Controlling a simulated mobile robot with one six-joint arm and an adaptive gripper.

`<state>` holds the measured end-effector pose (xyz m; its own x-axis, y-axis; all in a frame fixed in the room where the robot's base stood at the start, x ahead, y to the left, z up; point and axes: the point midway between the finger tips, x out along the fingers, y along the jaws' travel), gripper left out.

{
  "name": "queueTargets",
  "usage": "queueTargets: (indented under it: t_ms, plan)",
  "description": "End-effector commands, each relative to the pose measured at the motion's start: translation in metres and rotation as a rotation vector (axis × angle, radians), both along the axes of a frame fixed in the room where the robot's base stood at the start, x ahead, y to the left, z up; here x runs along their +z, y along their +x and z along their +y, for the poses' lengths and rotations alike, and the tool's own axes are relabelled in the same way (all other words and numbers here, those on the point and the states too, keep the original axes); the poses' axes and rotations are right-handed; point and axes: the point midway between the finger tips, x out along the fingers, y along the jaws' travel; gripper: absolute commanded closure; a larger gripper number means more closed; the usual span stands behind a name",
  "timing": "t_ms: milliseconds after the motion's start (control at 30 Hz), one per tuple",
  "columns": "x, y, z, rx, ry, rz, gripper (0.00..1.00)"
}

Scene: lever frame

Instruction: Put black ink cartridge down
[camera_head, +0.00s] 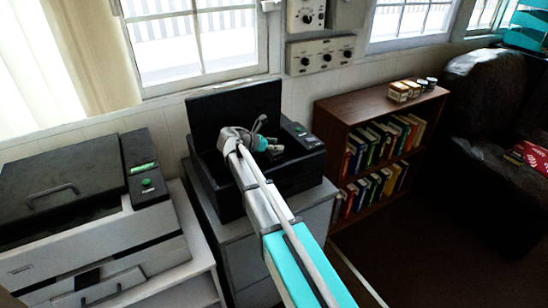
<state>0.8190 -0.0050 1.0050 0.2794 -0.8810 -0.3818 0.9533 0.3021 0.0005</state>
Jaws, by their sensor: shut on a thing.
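My gripper (267,137) is at the end of my arm, over the open black printer (235,105) whose lid stands raised against the wall. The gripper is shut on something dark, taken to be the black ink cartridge. Its outline cannot be told apart from the dark printer behind it. Whether it touches the printer cannot be told. The arm hides part of the printer's front.
A grey printer (95,245) with a closed dark lid stands at the left. The black printer rests on a grey cabinet (245,252). A dark armchair (485,95) is farther right.

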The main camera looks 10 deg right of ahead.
Motion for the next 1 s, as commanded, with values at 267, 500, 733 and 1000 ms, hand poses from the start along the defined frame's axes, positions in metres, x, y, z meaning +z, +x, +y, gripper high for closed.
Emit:
queueTargets:
  t_ms: [267, 500, 733, 1000]
  plan:
    - [-0.002, 0.002, -0.001, 0.0, 0.0, 0.0, 0.94]
    - [-0.004, 0.004, -0.002, -0.001, 0.0, 0.0, 0.94]
    - [-0.02, 0.011, -0.003, -0.001, 0.0, 0.0, 0.94]
    - [-0.04, 0.01, -0.004, -0.001, 0.0, -0.001, 0.94]
